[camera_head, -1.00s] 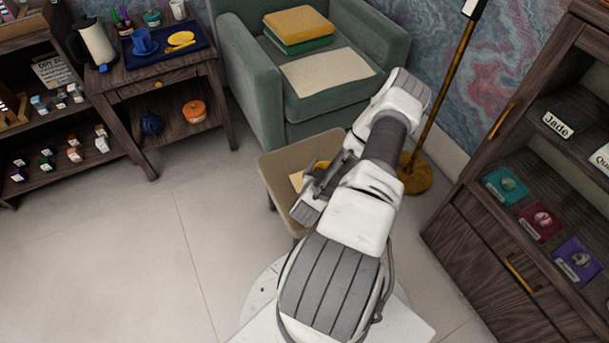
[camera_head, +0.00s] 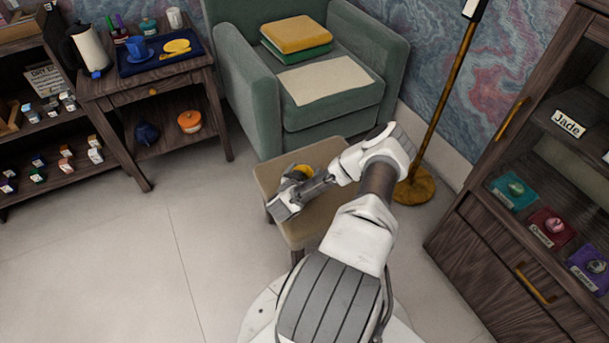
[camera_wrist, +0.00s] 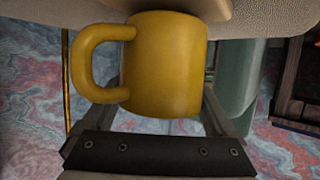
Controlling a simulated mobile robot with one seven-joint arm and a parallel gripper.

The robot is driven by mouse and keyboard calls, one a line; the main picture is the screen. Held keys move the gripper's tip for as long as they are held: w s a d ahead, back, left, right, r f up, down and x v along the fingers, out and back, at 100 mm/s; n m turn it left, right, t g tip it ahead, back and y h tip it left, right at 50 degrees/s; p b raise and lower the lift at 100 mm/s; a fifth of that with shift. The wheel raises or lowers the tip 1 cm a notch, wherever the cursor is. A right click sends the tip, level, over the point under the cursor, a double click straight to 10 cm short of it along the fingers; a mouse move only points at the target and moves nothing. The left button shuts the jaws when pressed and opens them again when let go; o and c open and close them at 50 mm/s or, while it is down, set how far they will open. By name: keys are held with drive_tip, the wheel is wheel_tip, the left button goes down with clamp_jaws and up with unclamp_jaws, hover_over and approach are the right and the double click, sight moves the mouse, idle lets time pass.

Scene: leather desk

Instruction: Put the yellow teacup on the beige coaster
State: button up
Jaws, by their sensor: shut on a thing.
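The yellow teacup (camera_wrist: 168,65) fills the middle of the wrist view, its handle (camera_wrist: 88,65) on the left. It also shows in the head view (camera_head: 303,171), partly hidden behind my gripper, over the small stool (camera_head: 325,205). My gripper (camera_head: 295,180) is shut on the cup. The wrist view looks upside down, with the stool's pale surface along the top. A tan edge, likely the beige coaster (camera_wrist: 222,9), shows beside the cup's base there. I cannot tell whether the cup touches it. The coaster is hard to make out in the head view.
A green armchair (camera_head: 255,110) with folded cloths (camera_head: 296,36) and a pale sheet (camera_head: 325,80) stands behind the stool. A side table (camera_head: 122,92) at left holds a blue cup and a kettle. A brass pole (camera_head: 447,90) and a dark cabinet (camera_head: 520,245) are at right.

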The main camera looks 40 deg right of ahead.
drive_tip(key=shift+f, duration=0.4)
drive_tip(key=shift+f, duration=0.15)
drive_tip(key=o, duration=1.5)
drive_tip(key=shift+o, duration=0.2)
drive_tip(key=p+v, duration=0.4)
drive_tip(key=v, duration=0.8)
